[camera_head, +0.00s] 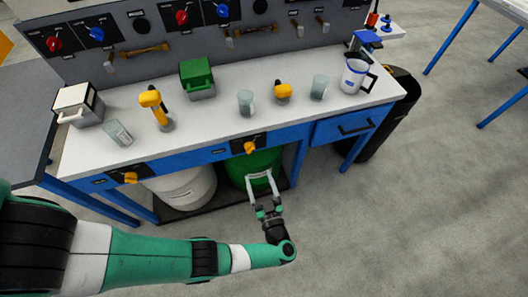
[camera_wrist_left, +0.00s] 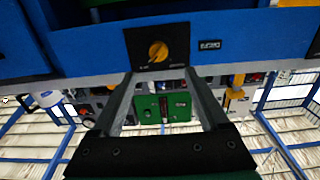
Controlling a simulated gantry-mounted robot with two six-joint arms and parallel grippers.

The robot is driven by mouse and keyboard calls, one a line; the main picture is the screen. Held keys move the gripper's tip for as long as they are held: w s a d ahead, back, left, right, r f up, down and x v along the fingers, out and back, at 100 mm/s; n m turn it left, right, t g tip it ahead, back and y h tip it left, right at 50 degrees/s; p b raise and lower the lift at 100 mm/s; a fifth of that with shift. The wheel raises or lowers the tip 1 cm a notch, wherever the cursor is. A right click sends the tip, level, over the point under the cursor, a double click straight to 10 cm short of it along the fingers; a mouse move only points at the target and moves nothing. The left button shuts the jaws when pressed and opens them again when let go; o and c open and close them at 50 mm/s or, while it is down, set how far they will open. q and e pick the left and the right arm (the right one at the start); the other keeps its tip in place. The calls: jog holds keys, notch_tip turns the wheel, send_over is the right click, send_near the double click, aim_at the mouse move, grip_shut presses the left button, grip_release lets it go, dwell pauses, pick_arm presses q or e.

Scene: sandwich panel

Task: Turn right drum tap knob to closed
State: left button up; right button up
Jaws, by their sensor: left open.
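The right drum tap knob (camera_head: 250,147) is yellow on a black plate on the blue front rail of the bench, above the green drum (camera_head: 262,163). It also shows in the left wrist view (camera_wrist_left: 158,52), which looks upside down, with a small label plate (camera_wrist_left: 210,45) beside it. I cannot read the knob's setting surely. My left gripper (camera_head: 259,177) is open and empty in front of the drum, just below the knob. In the wrist view its two fingers (camera_wrist_left: 160,76) are spread and point toward the knob plate, apart from the knob. My right gripper is not in view.
A second yellow knob (camera_head: 130,177) sits further left, above a white drum (camera_head: 185,187). The benchtop (camera_head: 215,125) holds cups, a yellow tool (camera_head: 153,100), a green box (camera_head: 197,78) and a white jug (camera_head: 354,76). The floor (camera_head: 400,220) on the right is clear.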

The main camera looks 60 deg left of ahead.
aim_at(251, 152)
pick_arm(q)
jog(key=shift+b+x, duration=0.85)
jog(key=shift+x, duration=4.9)
jog(key=shift+w, duration=0.1)
jog(key=shift+c, duration=0.3)
grip_shut()
